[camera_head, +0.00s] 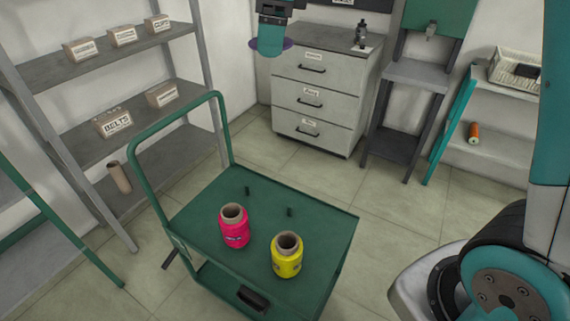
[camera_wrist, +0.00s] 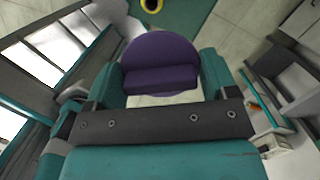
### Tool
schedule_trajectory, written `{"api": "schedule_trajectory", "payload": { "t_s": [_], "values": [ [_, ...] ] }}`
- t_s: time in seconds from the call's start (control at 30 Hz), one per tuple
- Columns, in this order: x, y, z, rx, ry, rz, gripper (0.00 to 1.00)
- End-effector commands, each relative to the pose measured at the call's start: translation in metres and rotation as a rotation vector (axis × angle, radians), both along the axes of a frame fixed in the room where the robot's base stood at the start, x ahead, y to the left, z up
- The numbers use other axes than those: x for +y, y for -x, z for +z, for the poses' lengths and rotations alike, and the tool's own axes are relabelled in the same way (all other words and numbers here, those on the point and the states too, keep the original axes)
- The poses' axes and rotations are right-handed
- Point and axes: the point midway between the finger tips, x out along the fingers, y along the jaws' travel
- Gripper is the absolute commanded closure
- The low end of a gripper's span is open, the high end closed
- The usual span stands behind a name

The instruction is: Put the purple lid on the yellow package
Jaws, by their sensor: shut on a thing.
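The purple lid (camera_wrist: 158,48) is a round disc with a raised grip bar, held between the teal fingers of my gripper (camera_wrist: 161,80) in the wrist view. In the head view my gripper (camera_head: 270,40) hangs high at the top middle, and only a thin purple edge of the lid (camera_head: 288,43) shows beside it. The yellow package (camera_head: 287,262) is a spool with a brown core, standing upright on the green cart with its top open. In the wrist view the yellow package (camera_wrist: 151,5) is partly cut off at the top edge, beyond the lid and apart from it.
A pink package (camera_head: 235,230) stands left of the yellow one on the green cart (camera_head: 330,222). Two short dark pegs rise from the cart behind them. A shelf with boxes (camera_head: 87,153) is at left; a drawer cabinet (camera_head: 322,95) is at the back. Floor is clear around the cart.

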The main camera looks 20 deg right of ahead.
Motion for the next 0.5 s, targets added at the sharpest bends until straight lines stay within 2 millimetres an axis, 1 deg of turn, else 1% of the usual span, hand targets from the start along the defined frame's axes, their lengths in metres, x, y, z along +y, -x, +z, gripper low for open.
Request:
{"api": "schedule_trajectory", "payload": {
  "t_s": [0.03,0.07,0.1,0.17,0.2,0.27,0.3,0.37,0.4,0.47,0.5],
  "values": [
    [0.003,-0.001,-0.03,0.011,0.001,0.039,0.43],
    [0.004,-0.002,-0.046,0.013,0.001,0.07,0.43],
    [0.005,-0.004,-0.069,0.015,0.001,0.111,0.43],
    [0.005,-0.005,-0.107,0.017,0.001,0.18,0.43],
    [0.004,-0.004,-0.133,0.018,0.001,0.228,0.43],
    [0.002,-0.001,-0.171,0.019,0.0,0.299,0.43],
    [0.001,0.002,-0.196,0.02,0.0,0.348,0.43],
    [0.0,0.008,-0.233,0.021,-0.001,0.425,0.43],
    [-0.001,0.013,-0.257,0.021,-0.001,0.476,0.43],
    [-0.003,0.022,-0.29,0.023,-0.002,0.553,0.43],
    [-0.005,0.028,-0.31,0.021,-0.001,0.603,0.43]
  ]
}}
